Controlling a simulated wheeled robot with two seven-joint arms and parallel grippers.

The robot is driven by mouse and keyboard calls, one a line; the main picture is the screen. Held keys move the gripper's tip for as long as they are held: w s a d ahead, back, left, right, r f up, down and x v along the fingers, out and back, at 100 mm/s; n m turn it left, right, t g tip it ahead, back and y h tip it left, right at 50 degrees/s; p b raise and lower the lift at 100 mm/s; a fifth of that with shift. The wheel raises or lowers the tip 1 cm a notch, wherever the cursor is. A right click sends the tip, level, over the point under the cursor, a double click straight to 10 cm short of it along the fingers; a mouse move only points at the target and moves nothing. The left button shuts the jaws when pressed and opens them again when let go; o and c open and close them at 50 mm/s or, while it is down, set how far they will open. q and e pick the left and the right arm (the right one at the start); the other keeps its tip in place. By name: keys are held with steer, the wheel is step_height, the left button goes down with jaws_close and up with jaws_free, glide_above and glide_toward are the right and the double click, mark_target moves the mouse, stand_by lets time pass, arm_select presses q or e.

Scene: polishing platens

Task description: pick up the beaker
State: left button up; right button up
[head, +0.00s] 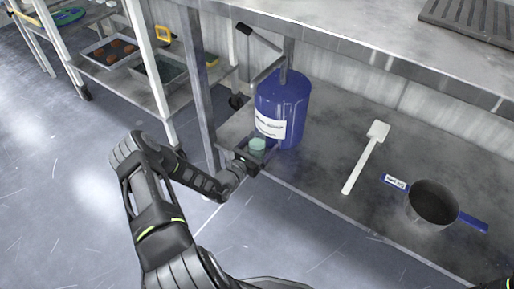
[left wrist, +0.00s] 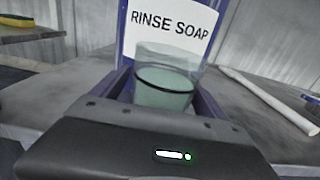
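The beaker (head: 257,146) is a small, pale green, translucent cup. It stands upright at the front edge of the low shelf, in front of the blue soap container. In the left wrist view the beaker (left wrist: 164,90) sits between the fingers, with the label behind it. My left gripper (head: 257,153) reaches it from the front left. Its fingers, also in the left wrist view (left wrist: 163,102), are spread on either side of the beaker, and they look open rather than pressed on it. The beaker's lower part is hidden by the gripper body.
The blue container (head: 284,105), labelled "RINSE SOAP", stands close behind the beaker. A white paddle (head: 362,162) and a dark pot with blue handles (head: 432,204) lie to the right on the shelf (head: 330,130). A metal post (head: 200,90) stands left of it, and a counter overhangs above.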

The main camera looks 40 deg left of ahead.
mark_target(267, 125)
arm_select(q)
jaws_close()
stand_by(0.8)
steer(key=shift+r, duration=0.15)
arm_select(e)
steer(key=shift+r, duration=0.2)
